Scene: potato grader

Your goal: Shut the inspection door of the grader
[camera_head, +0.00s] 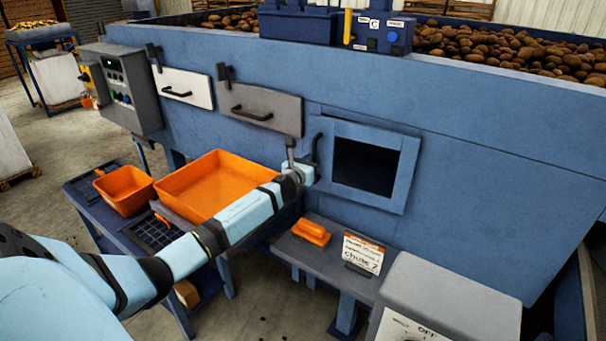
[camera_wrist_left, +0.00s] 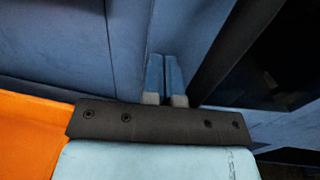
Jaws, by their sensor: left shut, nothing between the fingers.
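The grader (camera_head: 480,160) is a large blue machine. On its front is a square blue-framed panel with a dark middle, which I take for the inspection door (camera_head: 405,180). A dark gap along its upper edge suggests it stands slightly ajar; I cannot tell how far. A dark upright handle or latch (camera_head: 317,148) is at its left edge. My left gripper (camera_head: 308,173) is by that left edge, shut and empty. In the left wrist view its fingertips (camera_wrist_left: 165,72) are close together in front of blue surfaces; contact is unclear. My right gripper is out of view.
Left of the door are a grey panel (camera_head: 280,108) and a white panel (camera_head: 195,88) with handles. An orange brush (camera_head: 312,231) and a sign (camera_head: 363,252) are on the shelf below; a grey box (camera_head: 450,300) is in front.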

